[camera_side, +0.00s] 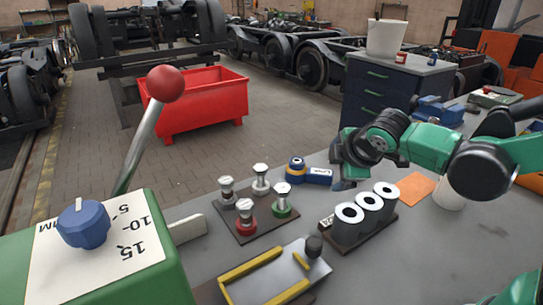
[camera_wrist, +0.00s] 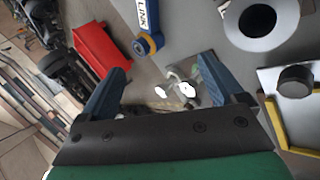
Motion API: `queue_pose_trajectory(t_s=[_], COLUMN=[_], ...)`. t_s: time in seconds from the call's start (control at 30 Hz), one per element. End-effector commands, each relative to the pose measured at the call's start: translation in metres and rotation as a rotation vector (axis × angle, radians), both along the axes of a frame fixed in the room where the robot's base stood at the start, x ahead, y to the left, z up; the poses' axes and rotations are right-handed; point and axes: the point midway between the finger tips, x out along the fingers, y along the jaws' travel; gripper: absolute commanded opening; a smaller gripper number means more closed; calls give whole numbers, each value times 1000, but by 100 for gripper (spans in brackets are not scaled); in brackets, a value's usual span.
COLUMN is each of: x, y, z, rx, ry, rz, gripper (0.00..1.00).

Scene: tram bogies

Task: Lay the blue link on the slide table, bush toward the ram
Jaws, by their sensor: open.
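The blue link (camera_side: 320,176) lies flat on the bench, its round bush end (camera_side: 296,164) to the left in the side view. In the wrist view the link (camera_wrist: 147,14) shows beyond my fingers, bush end nearest them. My gripper (camera_wrist: 162,66) is open and empty. In the side view it (camera_side: 343,184) is just right of the link; from there I cannot tell its height. The slide table (camera_side: 262,271), a grey plate with yellow rails and a black knob, lies in front, clear of the link. A pale bar (camera_side: 188,228), possibly the ram, sticks out of the green press housing.
A dark tray (camera_side: 240,232) of several bolt-like parts stands left of the link. A red-knobbed lever (camera_side: 165,84) rises at left. An orange sheet (camera_side: 414,187) lies at right. Bare bench shows between tray and rack.

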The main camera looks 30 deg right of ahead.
Motion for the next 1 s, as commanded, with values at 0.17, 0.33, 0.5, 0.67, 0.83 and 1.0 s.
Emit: queue_pose_trajectory(t_s=[0.17, 0.33, 0.5, 0.67, 0.83, 1.0], x=[37, 58, 65, 72, 95, 112], y=[8, 18, 25, 23, 7, -4], z=[-18, -36, -47, -53, -65, -73], rx=[-526, -993, -1283, -1373, -1373, -1372], ry=[107, 235, 336, 374, 378, 376], rz=[384, 666, 814, 852, 851, 853], gripper=[88, 88, 88, 88, 88, 88])
